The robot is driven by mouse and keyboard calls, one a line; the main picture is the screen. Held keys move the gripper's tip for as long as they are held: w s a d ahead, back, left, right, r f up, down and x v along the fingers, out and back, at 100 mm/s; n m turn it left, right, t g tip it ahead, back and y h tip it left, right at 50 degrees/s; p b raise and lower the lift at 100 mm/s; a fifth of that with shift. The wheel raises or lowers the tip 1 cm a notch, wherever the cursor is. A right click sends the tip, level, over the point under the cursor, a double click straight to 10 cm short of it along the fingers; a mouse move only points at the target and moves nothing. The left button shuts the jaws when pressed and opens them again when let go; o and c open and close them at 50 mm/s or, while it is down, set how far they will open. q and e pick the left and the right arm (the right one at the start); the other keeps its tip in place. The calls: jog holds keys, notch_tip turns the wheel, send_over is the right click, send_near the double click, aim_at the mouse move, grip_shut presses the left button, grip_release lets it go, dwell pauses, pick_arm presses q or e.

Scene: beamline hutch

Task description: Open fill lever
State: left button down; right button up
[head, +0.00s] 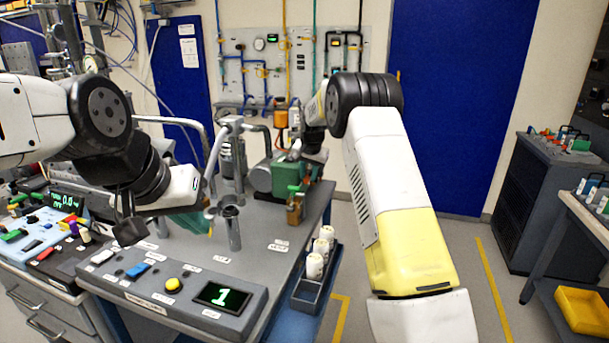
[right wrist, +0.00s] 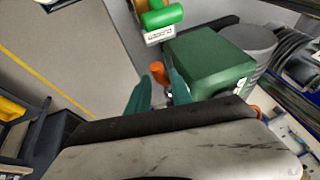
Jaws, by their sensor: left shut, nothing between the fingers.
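I cannot tell for sure which part is the fill lever; labels are too small to read. In the right wrist view a green handle (right wrist: 162,16) with a white label sits at the top. An orange knob (right wrist: 159,73) shows just beyond the fingertips. In the head view a brass valve with a green handle (head: 295,189) stands at the table's right edge. My right gripper (right wrist: 160,90) is open, its teal fingers apart beside the green pump box (right wrist: 210,60); contact with the knob is unclear. My left gripper (head: 196,222) is shut and empty over the table, left of the metal cup.
The green pump (head: 279,178) stands close to the right gripper. A metal cup (head: 232,228) and pipework stand mid-table. A control panel (head: 180,290) with a display reading 1 lies in front. A tray (head: 305,294) with white containers hangs at the right edge.

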jog(key=shift+c, duration=0.5)
grip_shut()
dwell(0.8)
